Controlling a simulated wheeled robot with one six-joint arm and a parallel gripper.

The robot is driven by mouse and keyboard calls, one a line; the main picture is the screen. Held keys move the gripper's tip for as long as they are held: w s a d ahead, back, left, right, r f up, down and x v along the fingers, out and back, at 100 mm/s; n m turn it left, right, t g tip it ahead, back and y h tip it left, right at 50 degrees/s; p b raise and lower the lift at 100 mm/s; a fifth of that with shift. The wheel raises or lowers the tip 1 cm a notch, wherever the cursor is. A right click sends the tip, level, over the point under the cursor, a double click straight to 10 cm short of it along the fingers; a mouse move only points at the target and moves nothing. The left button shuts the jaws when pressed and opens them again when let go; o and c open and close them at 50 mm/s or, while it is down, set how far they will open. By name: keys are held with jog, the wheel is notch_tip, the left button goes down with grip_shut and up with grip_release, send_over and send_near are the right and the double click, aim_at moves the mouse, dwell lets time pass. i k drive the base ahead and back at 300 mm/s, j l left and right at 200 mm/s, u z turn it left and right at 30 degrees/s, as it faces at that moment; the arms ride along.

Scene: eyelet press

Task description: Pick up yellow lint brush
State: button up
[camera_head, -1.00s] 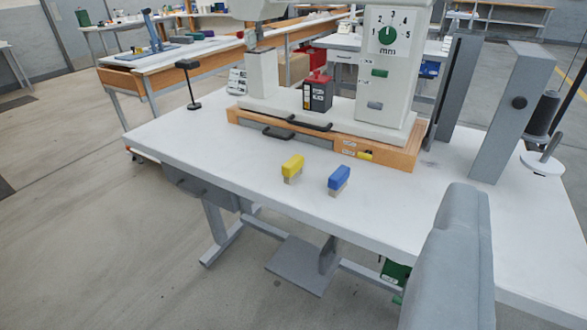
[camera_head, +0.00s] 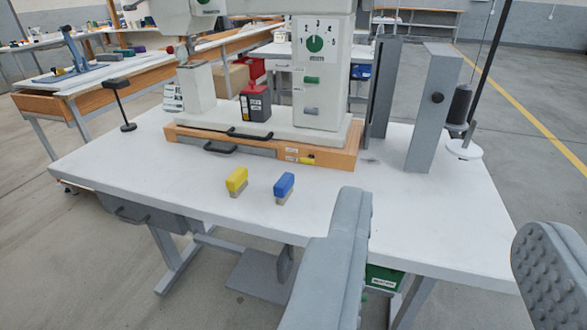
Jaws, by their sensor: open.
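The yellow lint brush (camera_head: 237,180) stands on the white table (camera_head: 190,205), in front of the press's wooden base. It has a yellow top and a paler lower part. A similar blue brush (camera_head: 284,186) stands just to its right, with a small gap between them. My gripper (camera_head: 443,222) shows as two grey fingers at the lower right, wide apart with nothing between them. The yellow brush is beyond and to the left of the left finger, clear of both fingers.
The eyelet press (camera_head: 322,75) rises behind the brushes on its wooden base (camera_head: 335,160). A red-and-black box (camera_head: 255,103) sits on the base. A grey upright plate (camera_head: 432,110) and a thread spool (camera_head: 459,105) stand to the right. The table's front strip is clear.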

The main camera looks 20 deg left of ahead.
aim_at(237, 182)
jog(key=i+j, duration=0.1)
jog(key=j, duration=0.3)
jog(key=i+j, duration=0.1)
jog(key=j, duration=0.65)
jog(key=i+j, duration=0.15)
jog(key=j, duration=0.25)
